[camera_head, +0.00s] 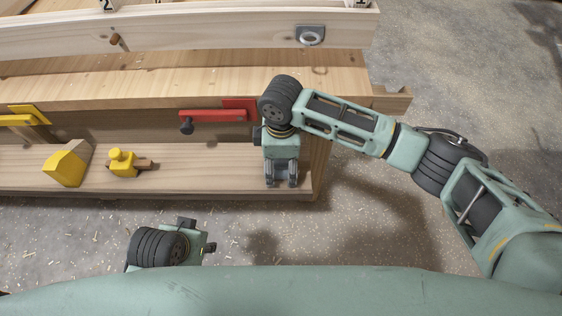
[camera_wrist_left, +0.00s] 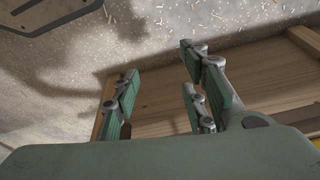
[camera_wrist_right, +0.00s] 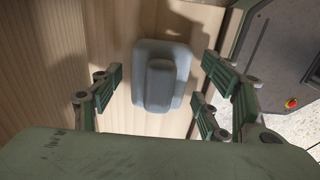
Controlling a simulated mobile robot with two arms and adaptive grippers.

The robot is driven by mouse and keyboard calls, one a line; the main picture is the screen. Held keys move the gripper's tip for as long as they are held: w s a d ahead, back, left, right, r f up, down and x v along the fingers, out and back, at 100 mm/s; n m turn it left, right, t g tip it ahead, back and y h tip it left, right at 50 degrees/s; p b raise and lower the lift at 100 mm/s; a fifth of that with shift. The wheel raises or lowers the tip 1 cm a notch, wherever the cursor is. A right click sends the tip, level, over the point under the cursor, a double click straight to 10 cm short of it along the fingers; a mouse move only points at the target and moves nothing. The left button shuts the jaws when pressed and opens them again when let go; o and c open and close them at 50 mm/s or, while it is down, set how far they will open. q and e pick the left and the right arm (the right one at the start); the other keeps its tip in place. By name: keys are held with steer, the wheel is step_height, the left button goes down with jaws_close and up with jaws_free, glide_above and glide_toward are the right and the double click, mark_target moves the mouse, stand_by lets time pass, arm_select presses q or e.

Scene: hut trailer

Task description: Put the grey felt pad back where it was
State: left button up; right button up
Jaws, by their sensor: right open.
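The grey felt pad (camera_wrist_right: 177,60) shows in the right wrist view as a rounded grey block with a raised grip, lying on a pale wooden board. My right gripper (camera_wrist_right: 161,68) is open, with its fingers apart on either side of the pad in that view and nothing between them touching it that I can see. In the head view my right gripper (camera_head: 280,183) points down over the right end of the low wooden shelf, and the pad cannot be made out there. My left gripper (camera_wrist_left: 159,65) is open and empty, over the floor and a wooden edge.
The low shelf (camera_head: 217,178) also bears a yellow block (camera_head: 66,166) and a yellow tool with a wooden part (camera_head: 122,162). A red bar (camera_head: 212,115) is on the bench front above, with a yellow one (camera_head: 22,117) further left. The shavings-strewn floor (camera_head: 330,235) is clear.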

mark_target(281, 161)
step_height(281, 161, up, 11)
steer(key=p, duration=0.2)
steer(key=shift+p, duration=0.3)
arm_select(q)
step_height(281, 161, down, 10)
steer(key=shift+s+g, duration=0.2)
steer(key=shift+g, duration=0.1)
arm_select(e)
steer(key=shift+r, duration=0.7)
arm_select(q)
steer(key=shift+d, duration=0.1)
